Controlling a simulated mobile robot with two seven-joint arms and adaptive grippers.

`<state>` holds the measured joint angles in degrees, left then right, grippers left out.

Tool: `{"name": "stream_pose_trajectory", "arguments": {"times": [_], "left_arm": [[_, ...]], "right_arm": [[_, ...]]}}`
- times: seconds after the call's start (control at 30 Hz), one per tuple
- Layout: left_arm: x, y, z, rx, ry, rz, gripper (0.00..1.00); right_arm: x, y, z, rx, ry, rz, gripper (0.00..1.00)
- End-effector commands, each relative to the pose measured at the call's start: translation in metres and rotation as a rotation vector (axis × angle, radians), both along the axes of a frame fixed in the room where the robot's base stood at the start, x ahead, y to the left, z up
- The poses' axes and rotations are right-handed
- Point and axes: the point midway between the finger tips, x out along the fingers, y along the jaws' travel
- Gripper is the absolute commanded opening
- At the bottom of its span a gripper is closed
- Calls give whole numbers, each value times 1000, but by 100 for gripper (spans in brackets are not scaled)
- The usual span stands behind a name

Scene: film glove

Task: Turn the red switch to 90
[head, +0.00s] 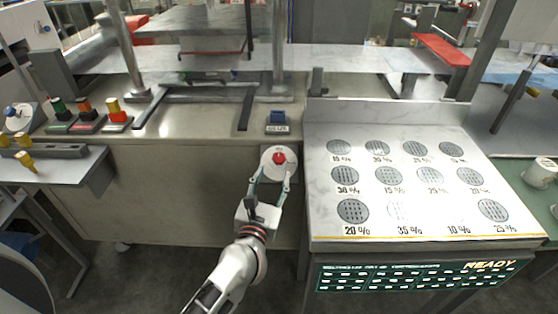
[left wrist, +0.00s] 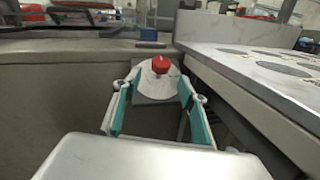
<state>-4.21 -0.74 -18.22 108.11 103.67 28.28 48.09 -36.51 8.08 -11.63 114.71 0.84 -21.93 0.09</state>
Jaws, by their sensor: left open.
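The red switch (head: 279,158) is a small round knob on a pale round plate (head: 268,163), fixed to the front of the beige machine below its top edge. In the left wrist view the red switch (left wrist: 161,64) stands straight ahead, between and beyond the fingers. My left gripper (head: 271,177) is open, its two fingers spread to either side of the plate. The left wrist view shows the open left gripper (left wrist: 160,85) with nothing between the fingers but the view of the switch. Contact with the switch cannot be made out. My right gripper is not in view.
A marble-like panel (head: 320,215) with several round vents stands right of the switch, above a lit READY display (head: 420,275). A blue button (head: 278,117) sits on the machine top above the switch. Several coloured knobs (head: 113,105) are at left. The machine front left of my arm is clear.

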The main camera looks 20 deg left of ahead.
Motion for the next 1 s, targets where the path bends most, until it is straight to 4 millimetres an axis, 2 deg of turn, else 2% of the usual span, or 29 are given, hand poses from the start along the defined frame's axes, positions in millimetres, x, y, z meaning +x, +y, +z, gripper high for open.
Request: {"name": "stream_pose_trajectory", "arguments": {"times": [0.17, 0.4, 0.6, 0.97, 1.0], "left_arm": [[16, 0, 0, -44, 5, 2, 42], [53, 4, 0, -40, 4, 2, 42], [74, 5, -1, -40, 6, 1, 42], [79, 6, 0, -38, 5, 1, 42], [79, 6, -1, -38, 5, 1, 35]], "right_arm": [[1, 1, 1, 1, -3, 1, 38], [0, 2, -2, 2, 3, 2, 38], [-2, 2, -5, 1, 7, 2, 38], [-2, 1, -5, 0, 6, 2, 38], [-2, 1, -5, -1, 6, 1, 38]]}}
